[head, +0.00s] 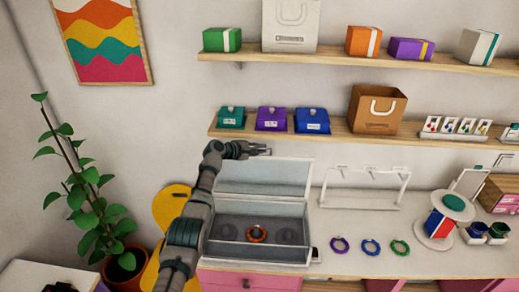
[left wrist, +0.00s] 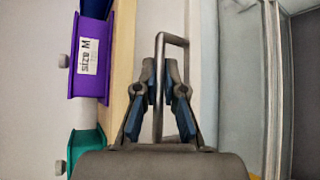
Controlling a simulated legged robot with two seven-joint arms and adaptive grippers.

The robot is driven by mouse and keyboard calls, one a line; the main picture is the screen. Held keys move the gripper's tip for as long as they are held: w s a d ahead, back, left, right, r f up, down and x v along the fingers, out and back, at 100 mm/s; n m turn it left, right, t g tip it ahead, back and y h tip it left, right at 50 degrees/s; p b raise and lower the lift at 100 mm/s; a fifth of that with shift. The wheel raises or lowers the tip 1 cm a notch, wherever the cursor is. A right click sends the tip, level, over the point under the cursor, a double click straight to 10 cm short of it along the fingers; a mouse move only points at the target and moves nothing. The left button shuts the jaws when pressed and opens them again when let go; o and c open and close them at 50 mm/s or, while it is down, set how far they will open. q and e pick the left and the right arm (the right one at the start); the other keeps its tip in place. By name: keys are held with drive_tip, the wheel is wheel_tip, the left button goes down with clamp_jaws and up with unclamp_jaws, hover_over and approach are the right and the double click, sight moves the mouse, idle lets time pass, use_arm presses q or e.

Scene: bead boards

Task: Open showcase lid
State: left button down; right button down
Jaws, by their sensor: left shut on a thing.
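The showcase (head: 258,250) is a clear glass box with a grey frame on the counter. Its glass lid (head: 264,176) stands raised at the back, tilted up from the box. An orange beaded ring (head: 256,234) lies inside between dark round pads. My left gripper (head: 264,150) is at the lid's top edge, below the lower shelf. In the left wrist view, my left gripper's fingers (left wrist: 160,75) are shut on the lid's thin metal handle (left wrist: 160,95). The glass lid also shows at the right of that view (left wrist: 242,90). My right gripper is in neither view.
The lower shelf (head: 340,133), with teal, purple and blue boxes, is close above my left gripper. A white rack (head: 364,205) and purple, blue and green rings stand right of the showcase. A plant (head: 100,215) is at the left. Counter space in front of the rings is clear.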

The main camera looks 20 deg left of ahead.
use_arm(q)
drive_tip(key=c, duration=1.2)
unclamp_jaws()
drive_tip(key=shift+w+d+f, duration=0.1)
drive_tip(key=shift+c, duration=0.2)
